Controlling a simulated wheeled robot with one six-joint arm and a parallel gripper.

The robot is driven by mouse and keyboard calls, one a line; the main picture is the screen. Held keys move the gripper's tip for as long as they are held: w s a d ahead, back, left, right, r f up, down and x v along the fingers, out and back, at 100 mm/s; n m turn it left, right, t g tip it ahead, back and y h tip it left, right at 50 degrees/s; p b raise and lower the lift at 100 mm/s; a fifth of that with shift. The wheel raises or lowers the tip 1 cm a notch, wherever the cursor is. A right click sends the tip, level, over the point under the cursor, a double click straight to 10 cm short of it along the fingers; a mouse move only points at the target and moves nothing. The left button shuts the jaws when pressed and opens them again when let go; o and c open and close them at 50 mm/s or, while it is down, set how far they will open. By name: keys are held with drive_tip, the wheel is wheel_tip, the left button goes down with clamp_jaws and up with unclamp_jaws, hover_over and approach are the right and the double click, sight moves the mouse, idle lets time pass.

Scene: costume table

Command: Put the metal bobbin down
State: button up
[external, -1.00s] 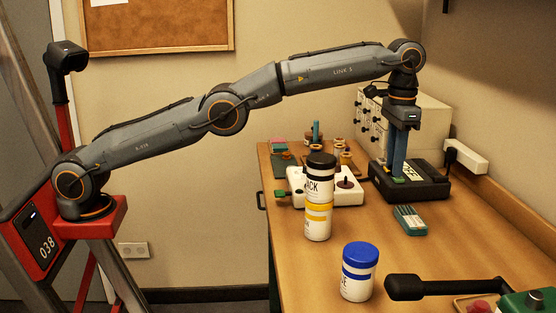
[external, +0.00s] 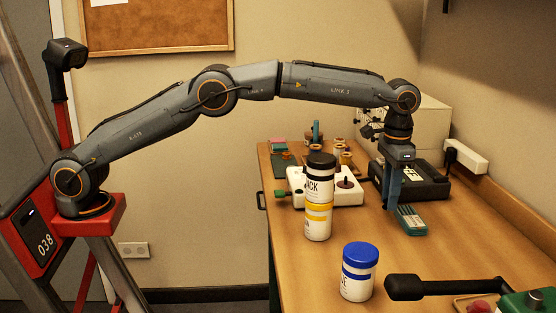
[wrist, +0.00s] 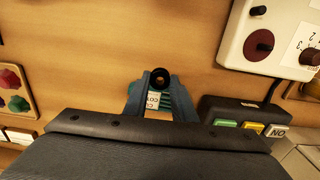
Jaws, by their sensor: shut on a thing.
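My gripper (external: 390,203) points down over the table, close to the teal ribbed case (external: 411,220). In the wrist view, my gripper (wrist: 160,80) is shut on a small dark round piece with a hole, seen end-on, which I take to be the metal bobbin (wrist: 160,74). The bobbin does not show clearly in the external view. The teal case lies below the fingers in the wrist view, partly hidden by them. I cannot tell whether the bobbin touches anything under it.
A black device (external: 424,180) with coloured keys stands behind my gripper. A blue-lidded jar (external: 358,275) stands nearer.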

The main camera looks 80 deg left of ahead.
sight(386, 225)
drive_tip(key=shift+f+p, duration=0.4)
drive_tip(key=shift+f, duration=2.15)
drive_tip(key=shift+f, duration=0.15)
drive_tip(key=o, duration=1)
wheel_tip(386, 225, up, 12)
drive_tip(key=shift+f+b, duration=0.1)
drive_tip(key=shift+b, duration=0.85)
drive_tip(key=shift+o, duration=0.6)
drive_tip(key=shift+r, duration=0.3)
